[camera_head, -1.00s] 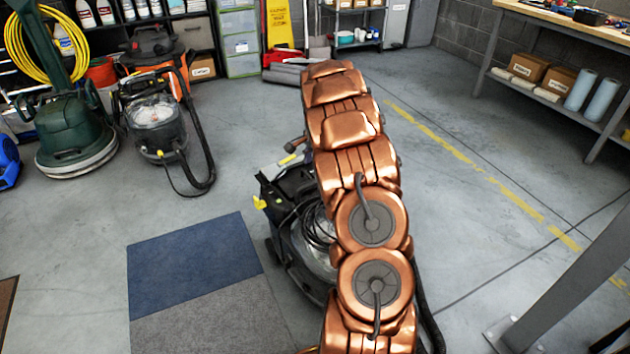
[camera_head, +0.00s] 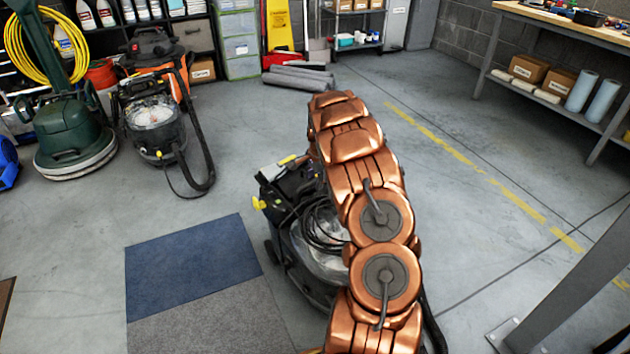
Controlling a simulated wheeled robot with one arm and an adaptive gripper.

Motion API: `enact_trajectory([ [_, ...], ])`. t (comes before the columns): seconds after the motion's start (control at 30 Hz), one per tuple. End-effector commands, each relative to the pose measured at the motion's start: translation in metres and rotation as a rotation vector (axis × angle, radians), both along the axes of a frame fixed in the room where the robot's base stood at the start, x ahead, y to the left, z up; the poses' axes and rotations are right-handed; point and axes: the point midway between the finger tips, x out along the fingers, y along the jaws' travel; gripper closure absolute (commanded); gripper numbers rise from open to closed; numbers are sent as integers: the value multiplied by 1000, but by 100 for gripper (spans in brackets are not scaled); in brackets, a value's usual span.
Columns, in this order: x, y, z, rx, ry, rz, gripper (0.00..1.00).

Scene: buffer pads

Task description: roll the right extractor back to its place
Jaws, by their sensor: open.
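The right extractor (camera_head: 318,255) is a black and grey machine with a clear domed tank, a coiled dark hose and yellow knobs. It stands on the open floor just right of the mats, partly covered by my copper arm. Its handle end points up the picture. A similar extractor (camera_head: 154,125) stands at the back left with its hose looped on the floor. My arm reaches up from the bottom over the right extractor. My gripper is hidden behind the arm, so its contact with the extractor cannot be seen.
A blue mat (camera_head: 190,260) and a grey mat (camera_head: 215,322) lie left of the right extractor. A green floor machine (camera_head: 72,135) stands at the far left. Grey rolls (camera_head: 300,77) lie at the back. A grey post (camera_head: 575,285) rises at right. Floor between is clear.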

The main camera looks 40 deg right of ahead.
Motion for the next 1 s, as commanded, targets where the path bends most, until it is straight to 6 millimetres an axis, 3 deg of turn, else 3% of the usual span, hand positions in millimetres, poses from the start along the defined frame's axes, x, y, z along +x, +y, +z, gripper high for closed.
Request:
enact_trajectory([
  [0.23,1,0,0,-1,-1,0,50],
  [0.7,1,0,0,-1,-1,1,99],
  [1.0,0,0,0,-1,-1,1,100],
])
